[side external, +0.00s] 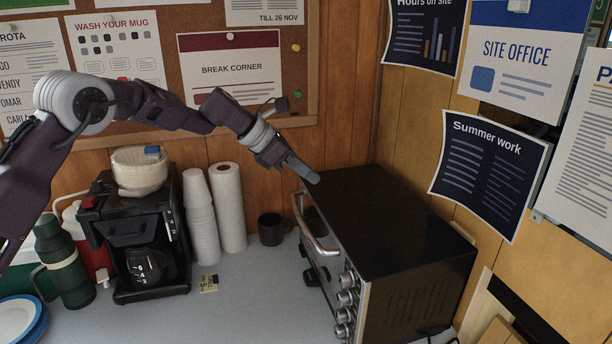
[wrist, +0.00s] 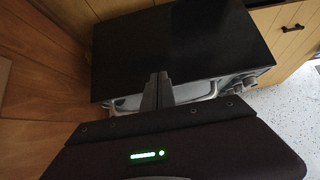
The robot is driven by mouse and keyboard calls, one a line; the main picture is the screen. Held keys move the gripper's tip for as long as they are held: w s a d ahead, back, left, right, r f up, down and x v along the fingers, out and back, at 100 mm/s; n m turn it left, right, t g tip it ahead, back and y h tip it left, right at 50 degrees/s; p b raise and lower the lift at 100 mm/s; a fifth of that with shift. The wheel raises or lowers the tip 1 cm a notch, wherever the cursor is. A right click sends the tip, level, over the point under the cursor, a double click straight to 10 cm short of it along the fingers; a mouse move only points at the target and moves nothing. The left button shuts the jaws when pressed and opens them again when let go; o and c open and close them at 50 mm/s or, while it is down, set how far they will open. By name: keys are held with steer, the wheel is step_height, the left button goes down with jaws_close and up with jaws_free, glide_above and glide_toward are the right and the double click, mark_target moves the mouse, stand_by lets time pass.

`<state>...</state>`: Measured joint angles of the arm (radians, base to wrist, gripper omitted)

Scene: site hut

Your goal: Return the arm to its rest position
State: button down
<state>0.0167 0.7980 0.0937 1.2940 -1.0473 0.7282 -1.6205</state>
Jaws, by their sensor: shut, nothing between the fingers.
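My gripper (side external: 302,170) is shut and empty. In the side external view it is held in the air at the upper left edge of the black toaster oven (side external: 385,215), above the end of the oven's door handle (side external: 315,228). I cannot tell whether the fingertips touch the oven. In the wrist view my gripper (wrist: 160,76) points at the oven (wrist: 180,45), with the handle (wrist: 205,92) passing behind the fingers. My arm reaches in from the left, above the counter.
A coffee maker (side external: 140,235), stacked cups (side external: 200,215), a paper roll (side external: 228,205) and a black mug (side external: 271,229) stand below my arm. A green flask (side external: 65,265) is at left. The corkboard (side external: 345,20) is behind. Counter room (side external: 250,300) is free before the oven.

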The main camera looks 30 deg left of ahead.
steer(key=s+r+m+y, duration=0.1)
steer(key=s+r+m, duration=0.3)
steer(key=s, duration=0.3)
steer(key=s+a+r+m+g, duration=0.1)
steer(key=s+r+m, duration=0.3)
steer(key=s, duration=0.3)
steer(key=s+r+m+y, duration=0.1)
steer(key=s+r+m, duration=0.3)
steer(key=s, duration=0.3)
steer(key=s+a+f+m+y, duration=0.2)
steer(key=s+m, duration=0.5)
steer(key=s, duration=0.6)
steer(key=s+a+f+m+y, duration=0.2)
steer(key=s+a+f+m, duration=0.3)
steer(key=s, duration=0.9)
steer(key=m, duration=0.3)
steer(key=shift+a+y, duration=0.15)
steer(key=shift+y, duration=0.15)
